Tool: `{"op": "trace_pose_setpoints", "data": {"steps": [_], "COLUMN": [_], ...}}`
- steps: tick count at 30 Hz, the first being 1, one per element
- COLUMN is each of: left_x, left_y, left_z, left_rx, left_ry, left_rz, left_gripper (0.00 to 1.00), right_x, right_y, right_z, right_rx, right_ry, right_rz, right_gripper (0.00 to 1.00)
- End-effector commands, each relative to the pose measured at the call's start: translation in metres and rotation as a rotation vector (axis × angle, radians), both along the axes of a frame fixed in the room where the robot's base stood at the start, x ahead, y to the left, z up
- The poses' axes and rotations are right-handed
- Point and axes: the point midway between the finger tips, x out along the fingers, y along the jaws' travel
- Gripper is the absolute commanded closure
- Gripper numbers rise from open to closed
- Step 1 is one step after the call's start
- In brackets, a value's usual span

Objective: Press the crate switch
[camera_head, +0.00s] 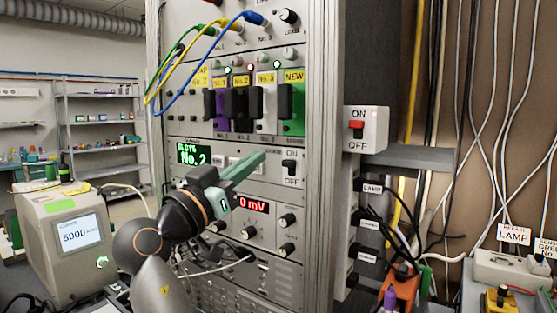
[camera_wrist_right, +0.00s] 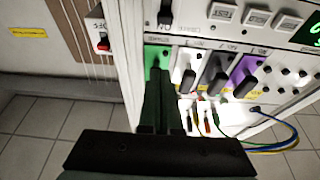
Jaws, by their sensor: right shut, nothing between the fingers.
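The crate switch (camera_head: 290,168) is a small black toggle between ON and OFF labels on the rack's front panel, right of the green "No. 2" display. It also shows as a black toggle in the right wrist view (camera_wrist_right: 165,12), at the top edge, where the panel appears upside down. My right gripper (camera_head: 262,157) is shut and empty, its teal fingers pointing toward the panel, with the tips just left of the switch in the head view. In the wrist view the gripper (camera_wrist_right: 159,76) overlaps the green module; the tips look apart from the toggle. My left gripper is out of view.
A separate box with a red ON/OFF switch (camera_head: 357,130) is fixed on the rack's right side. Coloured modules (camera_head: 240,105) with black handles sit above the panel, and cables (camera_head: 185,50) loop at upper left. A red "0 mV" display (camera_head: 252,205) and knobs lie below.

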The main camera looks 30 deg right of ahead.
Motion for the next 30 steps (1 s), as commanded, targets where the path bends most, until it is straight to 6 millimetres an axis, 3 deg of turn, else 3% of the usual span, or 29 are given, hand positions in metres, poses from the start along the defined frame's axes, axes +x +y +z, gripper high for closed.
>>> {"op": "trace_pose_setpoints", "data": {"steps": [8,18,24,30], "left_x": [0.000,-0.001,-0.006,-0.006], "left_y": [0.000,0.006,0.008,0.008], "left_z": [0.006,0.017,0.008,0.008], "left_rx": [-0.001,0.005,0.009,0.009], "left_ry": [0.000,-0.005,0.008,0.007], "left_rz": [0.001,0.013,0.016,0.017], "left_gripper": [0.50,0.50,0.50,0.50], "right_x": [0.010,0.036,0.037,0.037], "right_y": [-0.025,-0.088,-0.088,-0.087], "right_z": [0.011,0.035,0.003,-0.008], "right_rx": [0.000,0.000,0.000,0.000], "right_ry": [0.000,0.003,0.006,0.003], "right_rz": [-0.003,-0.004,0.000,0.001], "right_gripper": [1.00,1.00,1.00,1.00]}}
